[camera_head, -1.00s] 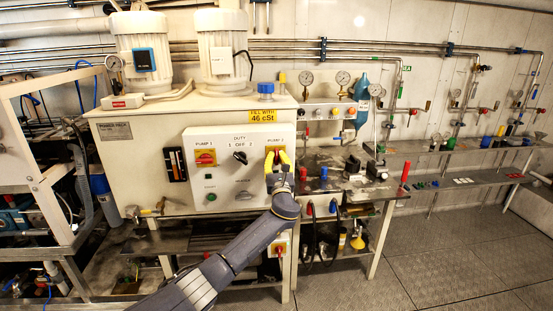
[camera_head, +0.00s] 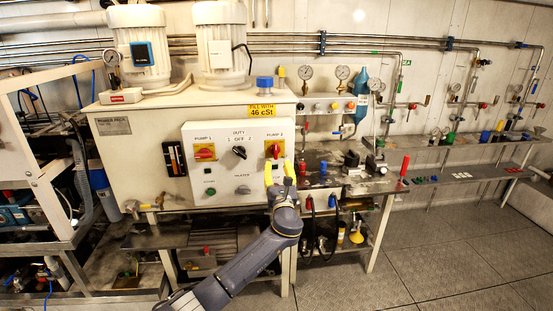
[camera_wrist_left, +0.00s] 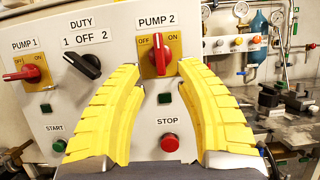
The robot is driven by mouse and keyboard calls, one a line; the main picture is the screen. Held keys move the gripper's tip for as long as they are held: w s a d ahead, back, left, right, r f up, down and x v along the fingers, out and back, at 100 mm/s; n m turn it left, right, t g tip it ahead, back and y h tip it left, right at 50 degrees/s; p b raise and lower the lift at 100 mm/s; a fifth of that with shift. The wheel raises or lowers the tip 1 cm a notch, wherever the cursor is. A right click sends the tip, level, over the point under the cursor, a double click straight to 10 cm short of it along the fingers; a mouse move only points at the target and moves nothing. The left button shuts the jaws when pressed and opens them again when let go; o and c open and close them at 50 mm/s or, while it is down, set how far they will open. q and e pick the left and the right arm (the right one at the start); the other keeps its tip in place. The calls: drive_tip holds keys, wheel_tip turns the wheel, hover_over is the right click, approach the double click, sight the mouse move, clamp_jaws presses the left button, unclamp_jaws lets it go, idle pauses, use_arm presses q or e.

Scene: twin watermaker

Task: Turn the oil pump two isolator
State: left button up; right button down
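The pump 2 isolator (camera_head: 274,150) is a red rotary handle on a yellow plate, at the upper right of the white control panel (camera_head: 222,180). In the left wrist view the pump 2 isolator (camera_wrist_left: 160,54) stands upright, between the OFF mark on its left and the ON mark on its right. My left gripper (camera_head: 279,170) is open, with its two yellow fingers just below the handle and spread to either side of it. Nothing is held between them, and the handle looks clear of both fingers. My right gripper is not in view.
The pump 1 isolator (camera_wrist_left: 24,74) lies roughly horizontal. The black duty selector (camera_wrist_left: 83,65) sits between the isolators. A red stop button (camera_wrist_left: 170,142) lies between my fingers, below the handle. A workbench with valves and a blue bottle (camera_head: 361,95) stands to the right.

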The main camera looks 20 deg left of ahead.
use_arm(q)
drive_tip(key=shift+v, duration=2.35)
